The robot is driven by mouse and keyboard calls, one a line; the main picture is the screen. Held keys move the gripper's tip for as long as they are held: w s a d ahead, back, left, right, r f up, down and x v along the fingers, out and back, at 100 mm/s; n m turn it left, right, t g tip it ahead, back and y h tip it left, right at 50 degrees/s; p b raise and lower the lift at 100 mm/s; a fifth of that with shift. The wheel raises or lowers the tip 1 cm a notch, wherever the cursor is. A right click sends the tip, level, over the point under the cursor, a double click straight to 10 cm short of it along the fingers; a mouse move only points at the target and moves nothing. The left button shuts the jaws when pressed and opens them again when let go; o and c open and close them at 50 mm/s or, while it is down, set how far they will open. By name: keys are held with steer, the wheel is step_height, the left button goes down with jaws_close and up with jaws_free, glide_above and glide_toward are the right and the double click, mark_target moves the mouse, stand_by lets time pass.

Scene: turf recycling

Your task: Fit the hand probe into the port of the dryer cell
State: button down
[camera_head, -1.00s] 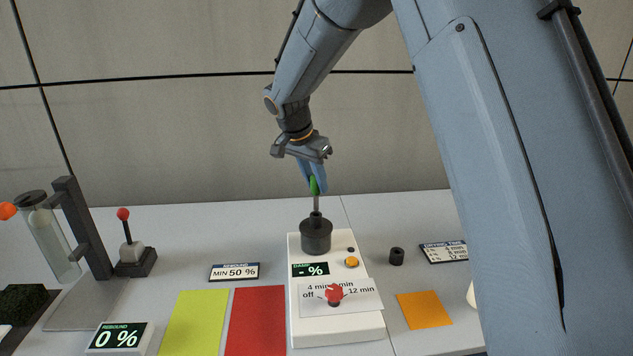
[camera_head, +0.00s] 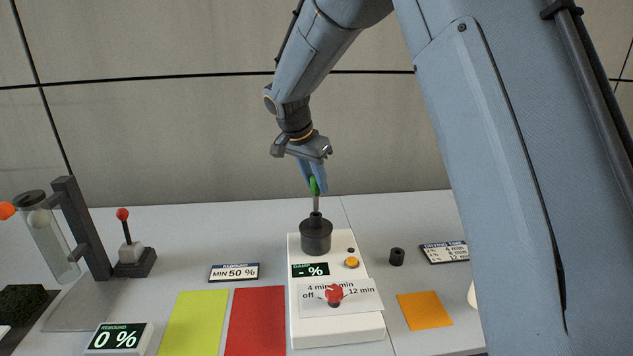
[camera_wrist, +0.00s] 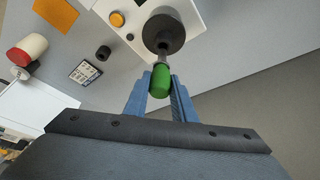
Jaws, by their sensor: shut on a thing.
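The hand probe (camera_head: 315,187) has a green handle and a thin grey shaft pointing down. It also shows in the wrist view (camera_wrist: 161,81). My gripper (camera_head: 314,180) is shut on its green handle. The dryer cell (camera_head: 337,335) is a white box with a dark round cylinder (camera_head: 316,238) at its back end, a damp display reading "- %", an orange button and a red knob. The shaft meets the top of the dark cylinder; the probe's lower end is hidden there, so I cannot tell how deep it sits.
A small black cylinder (camera_head: 397,257) and an orange square (camera_head: 424,310) lie to the right. Yellow-green (camera_head: 193,322) and red (camera_head: 256,322) mats lie to the left. A clear tube on a stand (camera_head: 50,240) and a red-topped lever (camera_head: 130,250) stand farther left. My arm hides the right side.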

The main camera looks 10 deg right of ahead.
mark_target(315, 194)
steer(key=shift+f+b, duration=1.65)
steer(key=shift+f, duration=0.9)
steer(key=c, duration=1.4)
jaws_free()
steer(key=shift+b+v, duration=0.85)
steer(key=shift+v, duration=3.05)
